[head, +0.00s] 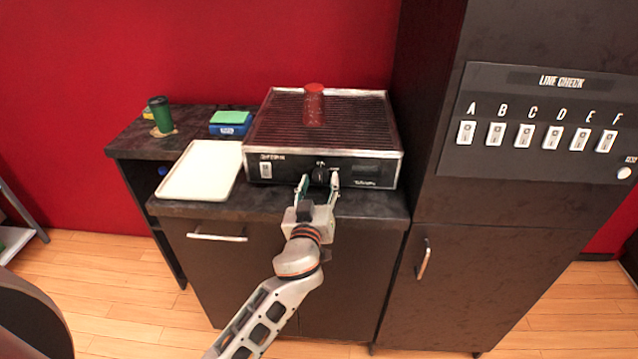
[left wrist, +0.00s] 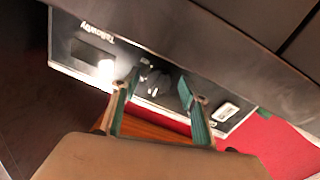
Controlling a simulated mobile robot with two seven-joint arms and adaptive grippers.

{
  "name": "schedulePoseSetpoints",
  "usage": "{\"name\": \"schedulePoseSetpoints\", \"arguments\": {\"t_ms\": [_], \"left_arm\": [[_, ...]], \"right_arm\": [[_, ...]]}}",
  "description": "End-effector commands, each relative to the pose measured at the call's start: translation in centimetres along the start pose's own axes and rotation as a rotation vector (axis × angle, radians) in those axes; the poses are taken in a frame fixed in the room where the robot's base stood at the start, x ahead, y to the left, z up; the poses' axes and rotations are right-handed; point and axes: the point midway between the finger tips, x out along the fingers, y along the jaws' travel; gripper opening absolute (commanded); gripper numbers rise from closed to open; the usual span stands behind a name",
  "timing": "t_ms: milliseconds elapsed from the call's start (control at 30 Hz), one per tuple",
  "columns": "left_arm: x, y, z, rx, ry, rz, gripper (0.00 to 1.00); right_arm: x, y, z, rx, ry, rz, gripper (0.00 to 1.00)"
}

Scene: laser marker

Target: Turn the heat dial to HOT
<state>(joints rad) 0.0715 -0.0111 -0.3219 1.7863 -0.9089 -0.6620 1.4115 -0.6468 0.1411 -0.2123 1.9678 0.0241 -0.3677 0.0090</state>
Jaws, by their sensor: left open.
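The heat dial (head: 320,175) is a black knob on the front panel of the grill (head: 282,140). In the left wrist view the dial (left wrist: 157,83) shows dark between the fingers. My left gripper (head: 319,183) is open at the panel, with one fingertip on each side of the dial. In the left wrist view, my left gripper (left wrist: 158,86) has green-faced fingers that appear apart from the dial. The dial's pointer and its HOT mark are too small to read. My right gripper is in neither view.
A red cylinder (head: 314,104) stands on the grill's ridged top. A white tray (head: 202,170), a blue box with a green top (head: 230,123) and a green cup (head: 160,114) are to the left. A dark cabinet with a switch panel (head: 545,122) rises at right.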

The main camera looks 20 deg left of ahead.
Motion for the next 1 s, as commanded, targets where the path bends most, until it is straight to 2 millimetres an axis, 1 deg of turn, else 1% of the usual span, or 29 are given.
{"name": "schedulePoseSetpoints", "arguments": {"t_ms": [33,67,100,167,433,567,767,1000], "left_arm": [[0.0,0.0,0.0,0.0,0.0,0.0,0.39],[0.0,0.0,0.0,0.0,0.0,0.0,0.31],[0.0,0.0,0.0,0.0,0.0,0.0,0.21],[0.0,0.0,0.0,0.0,0.0,0.0,0.06],[0.0,0.0,0.0,0.009,-0.001,0.0,0.06],[0.0,0.0,0.0,0.041,-0.003,-0.001,0.06],[-0.1,-0.1,-0.1,0.151,-0.012,-0.004,0.06],[-0.1,-0.1,-0.2,0.361,-0.029,-0.007,0.06]], "right_arm": [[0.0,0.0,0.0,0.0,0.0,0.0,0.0],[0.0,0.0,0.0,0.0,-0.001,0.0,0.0],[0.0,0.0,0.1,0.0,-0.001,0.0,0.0],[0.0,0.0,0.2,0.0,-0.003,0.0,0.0],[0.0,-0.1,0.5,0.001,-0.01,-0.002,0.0],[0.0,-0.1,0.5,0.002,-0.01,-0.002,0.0],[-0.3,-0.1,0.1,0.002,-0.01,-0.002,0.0],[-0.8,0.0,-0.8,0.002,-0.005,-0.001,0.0]]}}
